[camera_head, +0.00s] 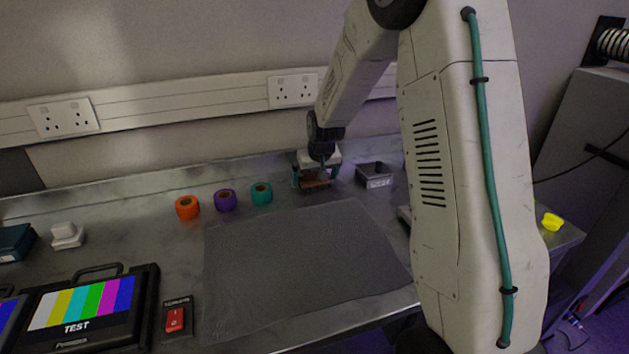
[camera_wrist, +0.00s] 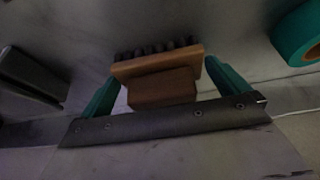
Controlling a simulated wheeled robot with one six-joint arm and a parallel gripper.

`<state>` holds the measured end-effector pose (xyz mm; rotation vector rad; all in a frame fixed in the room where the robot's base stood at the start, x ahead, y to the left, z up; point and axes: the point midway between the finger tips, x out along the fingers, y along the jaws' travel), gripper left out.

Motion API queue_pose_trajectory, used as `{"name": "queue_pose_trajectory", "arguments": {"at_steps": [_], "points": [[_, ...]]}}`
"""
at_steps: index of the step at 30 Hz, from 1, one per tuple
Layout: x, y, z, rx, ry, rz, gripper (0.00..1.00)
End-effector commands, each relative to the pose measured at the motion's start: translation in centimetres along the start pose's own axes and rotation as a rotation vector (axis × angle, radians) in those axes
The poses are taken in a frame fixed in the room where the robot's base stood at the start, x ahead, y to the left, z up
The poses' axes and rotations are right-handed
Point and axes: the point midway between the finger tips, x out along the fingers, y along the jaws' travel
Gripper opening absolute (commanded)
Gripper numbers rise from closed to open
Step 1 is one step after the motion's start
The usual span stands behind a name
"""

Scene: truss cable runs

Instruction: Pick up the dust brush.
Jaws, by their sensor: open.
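The dust brush (camera_wrist: 160,80) has a brown wooden body and dark bristles, and in the wrist view it lies between the two teal fingers of my gripper (camera_wrist: 165,88). There is a visible gap on at least the right side, so the fingers are apart around it. In the head view my gripper (camera_head: 313,178) is low over the back of the bench, and the brush (camera_head: 317,184) shows as a small brown patch beneath it. Much of the brush is hidden there by my gripper.
A grey metal tray (camera_head: 376,178) stands close to the right of my gripper. Teal (camera_head: 261,193), purple (camera_head: 225,200) and orange (camera_head: 187,207) tape rolls stand to the left. A grey mat (camera_head: 300,265) lies clear in front. The wall with sockets (camera_head: 293,90) rises behind.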

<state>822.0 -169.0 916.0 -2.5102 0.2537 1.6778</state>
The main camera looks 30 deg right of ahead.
Motion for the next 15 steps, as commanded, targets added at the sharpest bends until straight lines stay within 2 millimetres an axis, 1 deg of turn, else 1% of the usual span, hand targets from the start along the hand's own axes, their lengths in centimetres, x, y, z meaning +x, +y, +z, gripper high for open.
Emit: {"name": "queue_pose_trajectory", "arguments": {"at_steps": [6,8,9,10,11,15], "points": [[0.05,-0.13,-0.01,-0.001,0.0,-0.001,1.0],[0.04,-0.13,-0.01,-0.002,0.0,-0.001,0.83],[0.04,-0.13,-0.01,-0.001,0.0,-0.001,0.72],[0.03,-0.13,-0.01,-0.001,0.0,-0.001,0.64],[0.03,-0.13,-0.01,-0.001,0.0,-0.001,0.62],[0.01,-0.12,-0.02,-0.001,0.0,-0.001,0.62]]}}
